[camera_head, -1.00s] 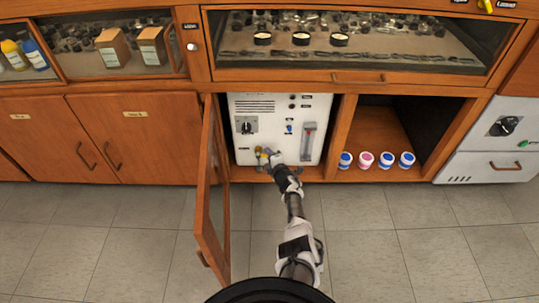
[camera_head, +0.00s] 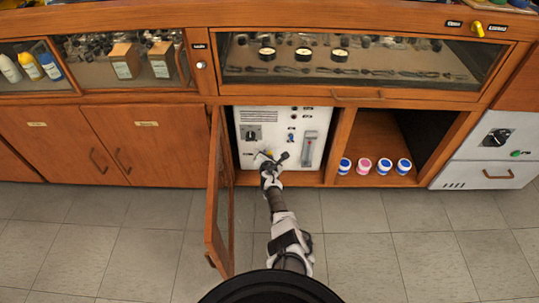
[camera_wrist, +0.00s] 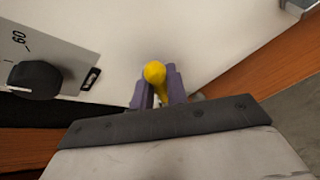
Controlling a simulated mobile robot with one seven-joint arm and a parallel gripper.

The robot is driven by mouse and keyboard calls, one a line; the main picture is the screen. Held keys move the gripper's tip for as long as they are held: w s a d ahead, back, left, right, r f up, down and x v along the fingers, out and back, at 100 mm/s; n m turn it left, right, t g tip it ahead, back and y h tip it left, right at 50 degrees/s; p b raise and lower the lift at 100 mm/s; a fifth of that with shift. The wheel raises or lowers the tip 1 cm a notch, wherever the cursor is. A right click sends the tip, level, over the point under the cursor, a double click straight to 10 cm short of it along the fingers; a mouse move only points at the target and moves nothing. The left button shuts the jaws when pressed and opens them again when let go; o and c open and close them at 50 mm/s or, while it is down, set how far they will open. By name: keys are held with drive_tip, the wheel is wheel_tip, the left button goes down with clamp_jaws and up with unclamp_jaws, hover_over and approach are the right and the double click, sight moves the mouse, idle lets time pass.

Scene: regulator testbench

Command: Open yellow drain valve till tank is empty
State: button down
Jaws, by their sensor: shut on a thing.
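The yellow drain valve (camera_wrist: 155,74) shows in the wrist view as a round yellow knob with a yellow stem below it. My gripper (camera_wrist: 157,90) has its two purple fingers shut on it, one on each side. In the head view my gripper (camera_head: 268,160) is at the lower front of the white regulator unit (camera_head: 277,118), and the valve there is mostly hidden.
The open glass cabinet door (camera_head: 220,200) stands just left of my arm. A wooden divider (camera_head: 340,150) is right of the unit, then a shelf with several blue- and pink-lidded jars (camera_head: 365,165). A black dial (camera_wrist: 35,80) is left of the valve. The tiled floor is clear.

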drive_tip(key=shift+a+r+n+h+p, duration=0.2)
drive_tip(key=shift+a+n+h, duration=0.3)
drive_tip(key=shift+n+h, duration=0.2)
drive_tip(key=shift+a+r+n+h+p, duration=0.2)
drive_tip(key=shift+a+n+h, duration=0.35)
drive_tip(key=shift+n, duration=0.25)
drive_tip(key=c, duration=1.4)
unclamp_jaws()
drive_tip(key=shift+d, duration=0.1)
drive_tip(key=shift+s+r+p, duration=0.2)
drive_tip(key=shift+s+p, duration=0.2)
drive_tip(key=shift+p, duration=0.2)
drive_tip(key=p+v, duration=0.9)
drive_tip(key=v, duration=0.4)
drive_tip(key=shift+f, duration=0.15)
